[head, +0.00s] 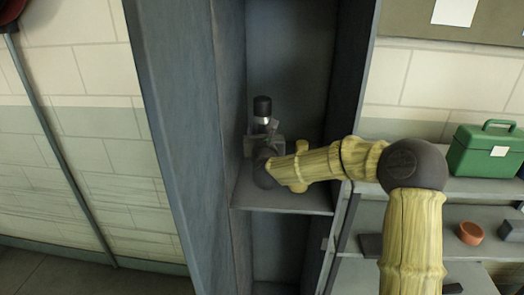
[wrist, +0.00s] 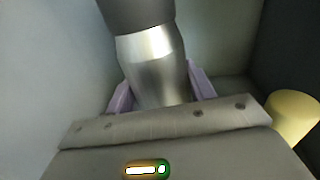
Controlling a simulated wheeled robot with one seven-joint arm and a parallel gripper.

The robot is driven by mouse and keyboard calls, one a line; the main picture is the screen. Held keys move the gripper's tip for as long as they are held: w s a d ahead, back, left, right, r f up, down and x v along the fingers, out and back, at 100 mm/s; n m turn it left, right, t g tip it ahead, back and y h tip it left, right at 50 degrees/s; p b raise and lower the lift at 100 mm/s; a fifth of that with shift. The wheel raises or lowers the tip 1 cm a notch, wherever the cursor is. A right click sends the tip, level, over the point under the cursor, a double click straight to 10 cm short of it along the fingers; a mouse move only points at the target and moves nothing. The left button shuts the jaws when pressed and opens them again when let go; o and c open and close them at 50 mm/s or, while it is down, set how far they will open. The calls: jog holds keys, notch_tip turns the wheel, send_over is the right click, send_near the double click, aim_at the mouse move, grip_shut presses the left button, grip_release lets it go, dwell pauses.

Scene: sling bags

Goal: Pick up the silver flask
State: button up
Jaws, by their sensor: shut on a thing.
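The silver flask (head: 262,121) stands roughly upright in a compartment of the blue-grey cabinet, with its dark cap on top. In the wrist view the flask (wrist: 155,68) shows a shiny metal body below a dark grey cap. My gripper (head: 264,140) reaches into the compartment from the right and is shut on the flask. In the wrist view the purple fingers of my gripper (wrist: 161,90) sit on both sides of the body. The flask's lower part is hidden by my gripper. I cannot tell whether its base touches the shelf.
The cabinet (head: 172,120) has close side walls around my gripper, with a shelf board (head: 300,201) below. To the right, shelves hold a green toolbox (head: 484,160), a terracotta pot (head: 471,233) and dark blocks.

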aim_at(263, 127)
jog(key=shift+r+b, duration=0.3)
jog(key=shift+r, duration=1.3)
jog(key=shift+f, duration=0.1)
